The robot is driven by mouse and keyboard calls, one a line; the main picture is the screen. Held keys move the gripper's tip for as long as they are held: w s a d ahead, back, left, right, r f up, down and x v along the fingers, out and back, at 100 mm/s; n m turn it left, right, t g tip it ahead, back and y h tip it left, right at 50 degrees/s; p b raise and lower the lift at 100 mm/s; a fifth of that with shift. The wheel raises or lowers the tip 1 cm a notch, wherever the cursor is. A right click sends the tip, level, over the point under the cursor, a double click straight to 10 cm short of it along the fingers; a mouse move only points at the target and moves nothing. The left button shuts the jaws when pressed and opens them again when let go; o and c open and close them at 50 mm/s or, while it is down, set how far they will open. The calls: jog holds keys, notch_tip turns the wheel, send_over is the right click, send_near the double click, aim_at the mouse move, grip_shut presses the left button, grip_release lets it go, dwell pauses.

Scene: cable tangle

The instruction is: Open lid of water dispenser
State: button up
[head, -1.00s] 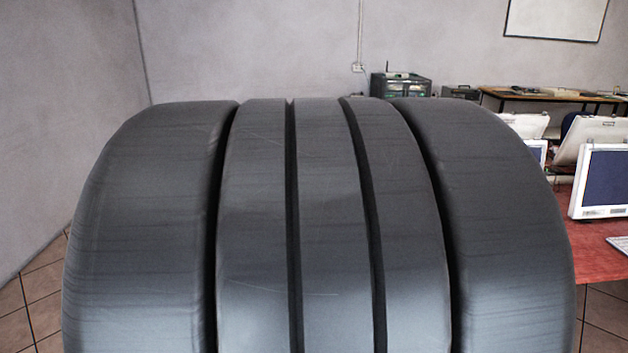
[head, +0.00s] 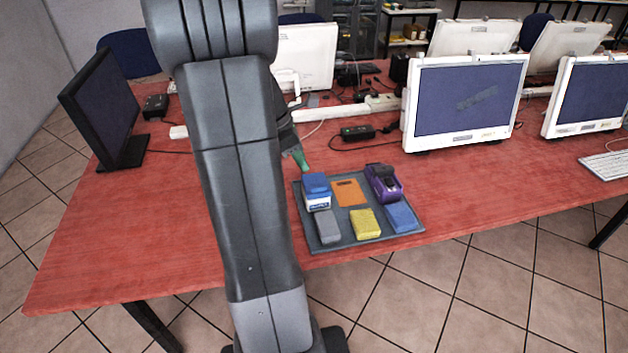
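I cannot make out a water dispenser for certain. On the dark tray (head: 408,237) near the table's front edge stands a small blue and white container (head: 317,194) with a blue top, at the tray's back left. Whether its top is a lid is too small to tell. A purple and black device (head: 383,183) sits at the back right of the tray. My arm crosses the left of the view and hides most of my gripper. A green tip (head: 300,160) shows beside the arm, behind the container; I cannot tell whether it is held.
The tray also holds an orange pad (head: 349,193) and grey (head: 328,226), yellow (head: 365,223) and blue (head: 401,216) blocks. White monitors (head: 465,103), a black monitor (head: 101,108) and cables (head: 365,146) stand around on the red table (head: 90,248). Its front left is clear.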

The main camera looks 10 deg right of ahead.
aim_at(318, 187)
jog(key=b+x, duration=0.1)
jog(key=x, duration=0.9)
jog(key=shift+f, duration=0.15)
grip_shut()
